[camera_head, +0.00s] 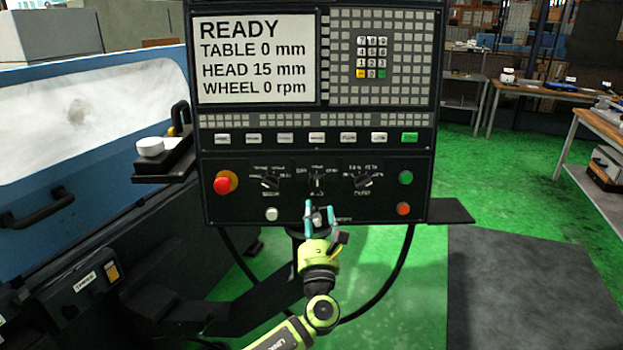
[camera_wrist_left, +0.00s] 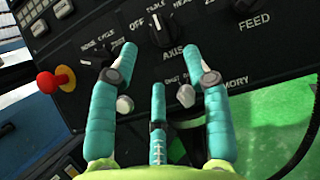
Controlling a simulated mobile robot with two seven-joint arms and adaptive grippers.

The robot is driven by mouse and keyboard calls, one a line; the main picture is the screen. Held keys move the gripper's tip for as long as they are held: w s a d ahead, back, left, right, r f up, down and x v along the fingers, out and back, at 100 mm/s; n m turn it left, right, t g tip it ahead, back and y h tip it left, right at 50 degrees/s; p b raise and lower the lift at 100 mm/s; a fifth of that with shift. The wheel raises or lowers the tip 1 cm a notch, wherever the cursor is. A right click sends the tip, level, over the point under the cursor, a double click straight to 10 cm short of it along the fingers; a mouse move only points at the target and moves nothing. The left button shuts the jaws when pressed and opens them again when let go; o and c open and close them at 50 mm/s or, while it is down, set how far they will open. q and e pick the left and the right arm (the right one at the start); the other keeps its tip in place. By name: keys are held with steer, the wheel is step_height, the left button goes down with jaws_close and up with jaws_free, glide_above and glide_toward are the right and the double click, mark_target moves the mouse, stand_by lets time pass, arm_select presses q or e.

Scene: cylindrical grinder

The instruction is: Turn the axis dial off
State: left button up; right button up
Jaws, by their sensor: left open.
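The axis dial (camera_head: 317,182) is a black knob in the middle of the lower panel, between two similar dials. In the left wrist view the axis dial (camera_wrist_left: 160,30) sits above the word AXIS, with OFF to its upper left. Its pointer stands nearly upright, towards the middle label rather than OFF. My left gripper (camera_head: 319,212), with teal fingers, is open and empty just below the dial. In the left wrist view its fingertips (camera_wrist_left: 162,52) are spread, with the dial beyond the gap between them, not gripped. My right gripper is not in view.
The left dial (camera_head: 270,182) and feed dial (camera_head: 363,181) flank the axis dial. A red emergency stop (camera_head: 224,184) is at left; green (camera_head: 405,177) and orange (camera_head: 403,208) buttons are at right. A white button (camera_head: 272,213) sits below. The screen (camera_head: 255,60) reads READY.

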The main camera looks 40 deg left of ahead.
mark_target(315, 191)
arm_select(q)
steer(key=shift+m, duration=0.3)
steer(key=p+x, duration=0.2)
steer(key=x, duration=0.4)
steer(key=shift+w+a+r, duration=0.1)
steer(key=shift+w+r, duration=0.1)
steer(key=shift+a, duration=0.1)
steer(key=shift+c, duration=0.4)
jaws_close()
